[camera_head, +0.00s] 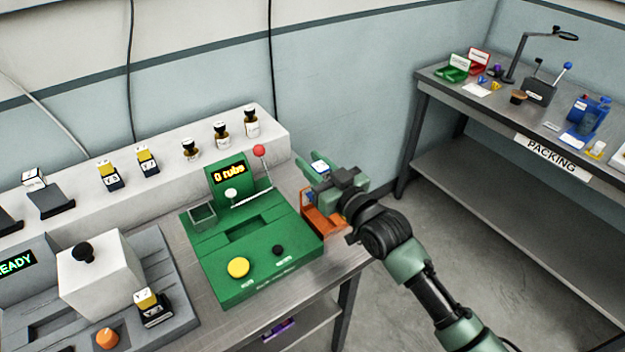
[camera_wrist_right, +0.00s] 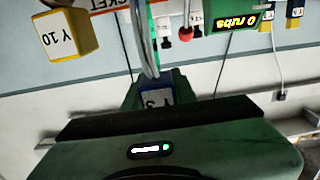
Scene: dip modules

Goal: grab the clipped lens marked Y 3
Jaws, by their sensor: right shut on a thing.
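My right gripper (camera_head: 325,178) is at the right end of the steel bench, above an orange holder (camera_head: 325,222). It is shut on a small blue-edged piece with a white label (camera_head: 319,167). In the right wrist view the label reads Y 3 (camera_wrist_right: 157,97), and the piece sits between the fingers; the rest of it is hidden by the gripper. My left gripper is not in view.
A green machine (camera_head: 250,245) reading "0 rubs" stands just left of my right gripper. Yellow-and-black pieces (camera_head: 108,175) and several dark-capped bottles (camera_head: 221,133) stand on the white ledge. A white box (camera_head: 97,275) is at left. A PACKING table (camera_head: 480,105) stands across open floor.

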